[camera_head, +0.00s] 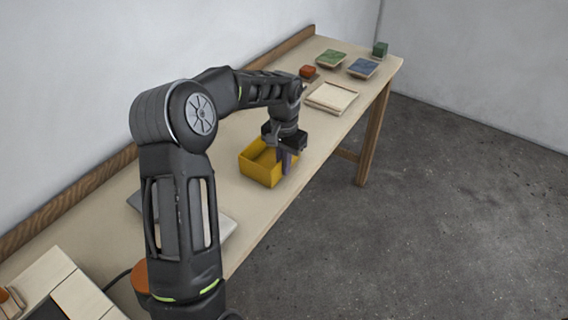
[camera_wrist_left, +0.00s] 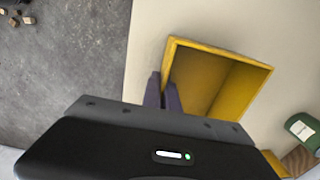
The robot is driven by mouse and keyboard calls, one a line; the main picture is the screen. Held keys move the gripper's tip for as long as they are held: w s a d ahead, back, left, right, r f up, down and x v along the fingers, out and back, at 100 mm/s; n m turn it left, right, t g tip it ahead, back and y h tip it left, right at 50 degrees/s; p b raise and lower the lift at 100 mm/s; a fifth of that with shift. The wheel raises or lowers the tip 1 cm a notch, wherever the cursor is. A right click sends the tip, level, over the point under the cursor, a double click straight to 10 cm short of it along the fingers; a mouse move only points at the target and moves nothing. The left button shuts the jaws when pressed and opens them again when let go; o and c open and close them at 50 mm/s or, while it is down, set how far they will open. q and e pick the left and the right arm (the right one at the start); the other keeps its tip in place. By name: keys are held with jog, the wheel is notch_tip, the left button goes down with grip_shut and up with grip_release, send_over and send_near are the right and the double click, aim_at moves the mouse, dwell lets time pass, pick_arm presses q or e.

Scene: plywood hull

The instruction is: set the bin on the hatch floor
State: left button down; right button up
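The yellow bin (camera_head: 262,164) stands upright on the long pale table, open side up and empty as far as I see. It also shows in the left wrist view (camera_wrist_left: 240,85). My left gripper (camera_head: 286,160) points down at the bin's wall on the table's front side. In the left wrist view its purple fingers (camera_wrist_left: 163,95) straddle that wall, one inside and one outside, close together on it. A pale wooden frame with a dark inside (camera_head: 78,292) is at the lower left; I cannot tell whether it is the hatch. My right gripper is out of view.
A pale shallow tray (camera_head: 331,97), a red-orange block (camera_head: 307,71), green (camera_head: 331,58) and blue (camera_head: 363,67) pads and a green cube (camera_head: 380,48) lie farther along the table. A green labelled cylinder (camera_wrist_left: 303,130) stands near the bin.

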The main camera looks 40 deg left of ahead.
pick_arm(q)
jog(key=shift+f, duration=0.15)
jog(key=c, duration=2.1)
grip_release()
jog(key=o, duration=0.5)
jog(key=shift+c, duration=0.2)
notch_tip(320, 180, up, 12)
jog(key=shift+r+b, duration=0.15)
jog(key=shift+b, duration=0.3)
